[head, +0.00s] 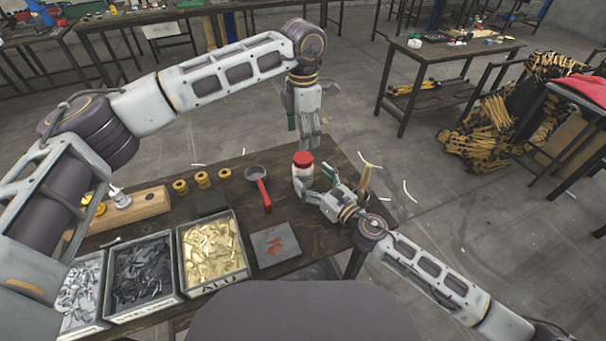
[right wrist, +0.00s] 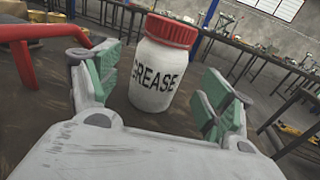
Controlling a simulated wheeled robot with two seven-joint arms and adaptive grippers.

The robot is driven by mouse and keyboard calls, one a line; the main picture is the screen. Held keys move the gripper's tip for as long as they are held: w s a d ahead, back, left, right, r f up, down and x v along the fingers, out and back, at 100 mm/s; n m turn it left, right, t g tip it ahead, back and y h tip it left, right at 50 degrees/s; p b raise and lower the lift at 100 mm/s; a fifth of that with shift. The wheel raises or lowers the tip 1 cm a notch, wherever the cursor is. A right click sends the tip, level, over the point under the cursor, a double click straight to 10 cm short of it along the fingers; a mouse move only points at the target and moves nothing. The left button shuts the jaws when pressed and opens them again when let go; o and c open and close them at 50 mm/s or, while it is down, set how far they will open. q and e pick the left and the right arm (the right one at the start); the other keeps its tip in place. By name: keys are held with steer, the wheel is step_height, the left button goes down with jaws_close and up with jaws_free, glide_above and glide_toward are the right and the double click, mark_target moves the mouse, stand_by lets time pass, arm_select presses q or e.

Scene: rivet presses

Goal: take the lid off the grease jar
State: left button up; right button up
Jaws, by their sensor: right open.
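The grease jar (head: 303,171) is white with a red lid (head: 302,158) and stands upright on the dark table. In the right wrist view the jar (right wrist: 153,80) shows the word GREASE, and its red lid (right wrist: 172,30) is on. My right gripper (head: 316,186) is low at the jar's near right side. In the right wrist view its green-padded fingers (right wrist: 158,95) are apart, with the jar beyond and between them, not gripped. My left gripper (head: 308,138) hangs pointing down behind the jar, above the table's far edge; its fingers are too small to judge.
A grey plate (head: 262,258) lies nearer. A wooden handle (head: 364,180) stands right of the jar.

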mark_target(309, 176)
steer(key=shift+x, duration=2.2)
jaws_close()
arm_select(q)
steer(key=m, duration=0.6)
steer(key=shift+m, duration=0.4)
steer(key=m, duration=0.6)
steer(key=shift+m, duration=0.4)
steer(key=m, duration=0.6)
steer(key=shift+m, duration=0.4)
steer(key=m, duration=0.6)
